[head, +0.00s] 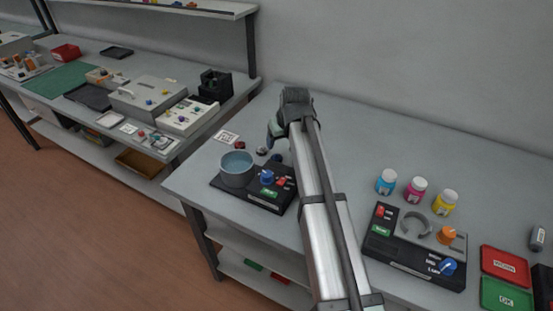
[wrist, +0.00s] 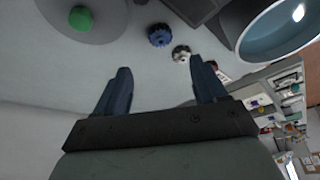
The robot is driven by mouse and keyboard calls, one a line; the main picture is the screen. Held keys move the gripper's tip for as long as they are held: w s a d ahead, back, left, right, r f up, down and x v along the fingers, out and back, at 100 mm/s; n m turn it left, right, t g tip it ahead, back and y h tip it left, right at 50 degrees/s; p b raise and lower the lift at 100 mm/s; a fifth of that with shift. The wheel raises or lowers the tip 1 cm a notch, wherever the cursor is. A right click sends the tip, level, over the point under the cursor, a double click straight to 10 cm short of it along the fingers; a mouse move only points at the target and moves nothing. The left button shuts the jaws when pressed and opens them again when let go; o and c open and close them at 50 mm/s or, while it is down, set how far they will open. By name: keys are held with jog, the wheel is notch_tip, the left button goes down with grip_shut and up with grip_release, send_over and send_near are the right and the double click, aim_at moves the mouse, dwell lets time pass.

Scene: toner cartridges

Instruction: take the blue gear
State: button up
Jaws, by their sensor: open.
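The blue gear (wrist: 160,35) lies on the grey table in the wrist view, beyond my fingertips and roughly between them. In the head view the blue gear (head: 277,157) shows as a small blue spot just below my gripper (head: 272,132), close to the arm. My gripper (wrist: 160,68) is open and empty, with its two blue fingers apart and not touching the gear. A black-and-white gear (wrist: 181,53) lies close beside the blue one, nearer my right-hand finger in the wrist view.
A blue-grey bowl (head: 237,170) stands on a black device (head: 254,197) with knobs. A small red piece (head: 240,145) lies behind it. A grey disc with a green knob (wrist: 80,18) is left of the gear in the wrist view. Bottles (head: 416,190) stand farther right.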

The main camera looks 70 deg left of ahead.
aim_at(277, 156)
jog(key=x, duration=0.4)
jog(key=shift+d+x, duration=0.15)
jog(key=shift+x, duration=1.2)
jog(key=shift+d+x, duration=0.15)
jog(key=shift+x, duration=1.25)
jog(key=shift+s, duration=0.1)
jog(key=c, duration=1.1)
jog(key=shift+r, duration=0.1)
